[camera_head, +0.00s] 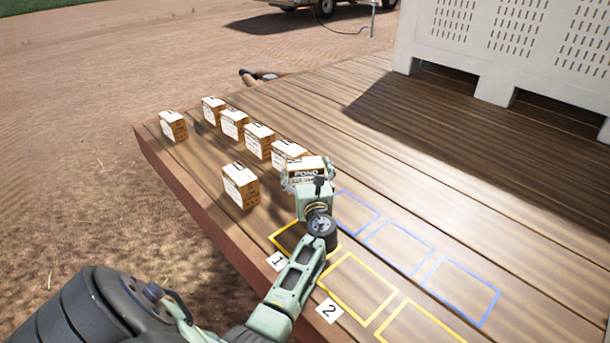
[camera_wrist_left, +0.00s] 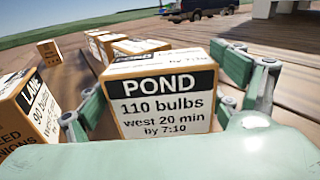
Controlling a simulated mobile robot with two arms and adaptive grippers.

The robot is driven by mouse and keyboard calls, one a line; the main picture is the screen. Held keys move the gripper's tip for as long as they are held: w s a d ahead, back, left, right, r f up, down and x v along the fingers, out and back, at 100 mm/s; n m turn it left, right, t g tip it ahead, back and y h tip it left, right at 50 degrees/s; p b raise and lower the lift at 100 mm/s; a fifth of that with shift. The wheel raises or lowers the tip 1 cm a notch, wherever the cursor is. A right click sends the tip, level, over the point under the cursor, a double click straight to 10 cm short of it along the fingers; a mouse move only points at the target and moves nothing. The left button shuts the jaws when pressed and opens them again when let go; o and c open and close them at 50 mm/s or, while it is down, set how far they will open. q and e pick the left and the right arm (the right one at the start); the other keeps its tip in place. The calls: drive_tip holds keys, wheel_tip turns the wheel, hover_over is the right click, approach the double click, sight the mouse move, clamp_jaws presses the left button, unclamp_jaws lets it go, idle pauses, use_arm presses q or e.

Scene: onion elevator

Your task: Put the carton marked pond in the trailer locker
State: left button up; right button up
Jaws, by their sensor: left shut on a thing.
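The carton marked POND (camera_head: 307,169) is brown with a white top and a black label band. In the left wrist view the carton (camera_wrist_left: 163,99) reads "110 bulbs, west 20 min, by 7:10". My left gripper (camera_head: 306,180) is shut on it, with one finger at each side of the carton. I cannot tell whether the carton touches the deck. My right gripper is not in view. No trailer locker can be made out; part of a wheeled vehicle (camera_head: 322,6) shows at the top edge.
Several similar cartons stand in a row on the wooden deck, including one (camera_head: 232,124) left of the POND carton. A carton (camera_head: 240,186) stands nearer, marked LANE in the wrist view (camera_wrist_left: 35,105). Yellow outlines (camera_head: 357,287) and blue outlines (camera_head: 465,289) lie right. A pale crate (camera_head: 500,50) stands behind.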

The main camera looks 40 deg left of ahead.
use_arm(q)
drive_tip(key=r, duration=0.4)
drive_tip(key=shift+w+d+r, duration=0.15)
drive_tip(key=shift+d+r, duration=0.15)
drive_tip(key=d+r+b, duration=0.1)
drive_tip(key=d+r, duration=0.2)
drive_tip(key=d, duration=0.2)
drive_tip(key=w+d+r+b, duration=0.1)
drive_tip(key=d+r, duration=0.2)
drive_tip(key=d, duration=0.3)
drive_tip(key=shift+w+r, duration=0.2)
drive_tip(key=shift+r, duration=0.05)
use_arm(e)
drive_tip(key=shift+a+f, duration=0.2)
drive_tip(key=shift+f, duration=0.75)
